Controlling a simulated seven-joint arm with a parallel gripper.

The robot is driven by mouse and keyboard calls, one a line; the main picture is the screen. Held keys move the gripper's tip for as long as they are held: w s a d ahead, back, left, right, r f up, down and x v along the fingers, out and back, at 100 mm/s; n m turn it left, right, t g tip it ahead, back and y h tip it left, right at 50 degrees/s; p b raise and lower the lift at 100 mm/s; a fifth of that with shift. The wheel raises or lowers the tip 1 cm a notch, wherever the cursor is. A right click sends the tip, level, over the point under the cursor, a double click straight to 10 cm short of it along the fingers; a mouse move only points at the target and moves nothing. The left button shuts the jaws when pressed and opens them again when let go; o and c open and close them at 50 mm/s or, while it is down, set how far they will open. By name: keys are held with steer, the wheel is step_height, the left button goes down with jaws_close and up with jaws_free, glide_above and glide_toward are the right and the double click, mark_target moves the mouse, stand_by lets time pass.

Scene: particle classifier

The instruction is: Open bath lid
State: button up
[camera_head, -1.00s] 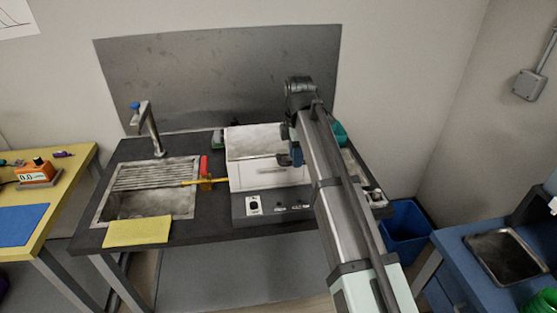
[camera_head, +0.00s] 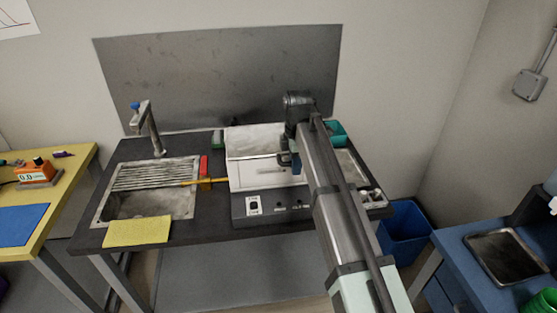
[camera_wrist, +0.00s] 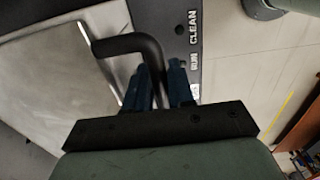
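The bath is a grey and white box on the dark bench in the head view. Its pale metal lid (camera_head: 255,143) lies down over the top. In the wrist view the lid (camera_wrist: 60,85) is a grey plate with a bent black handle (camera_wrist: 128,45) at its edge. My gripper (camera_wrist: 160,72) has its two blue fingers on either side of the handle bar, close against it, and looks shut on it. In the head view my gripper (camera_head: 288,160) is at the right front of the bath, and my arm hides the bath's right side.
Left of the bath are a sink (camera_head: 145,205) with a tap (camera_head: 147,128), a yellow cloth (camera_head: 137,231) and a red and orange item (camera_head: 204,172). A teal container (camera_head: 337,132) stands behind my arm. A blue bin (camera_head: 405,230) is on the floor at right.

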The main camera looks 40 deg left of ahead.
steer(key=shift+c, duration=1)
steer(key=shift+r, duration=0.1)
steer(key=shift+r, duration=1.65)
steer(key=shift+w+r, duration=0.1)
steer(key=shift+w+a+r+t+y, duration=0.15)
steer(key=shift+a+r+t+y, duration=0.05)
steer(key=shift+r, duration=0.6)
steer(key=shift+w+a+r+t+y, duration=0.1)
steer(key=shift+a+r+t+y, duration=0.1)
steer(key=shift+r, duration=0.55)
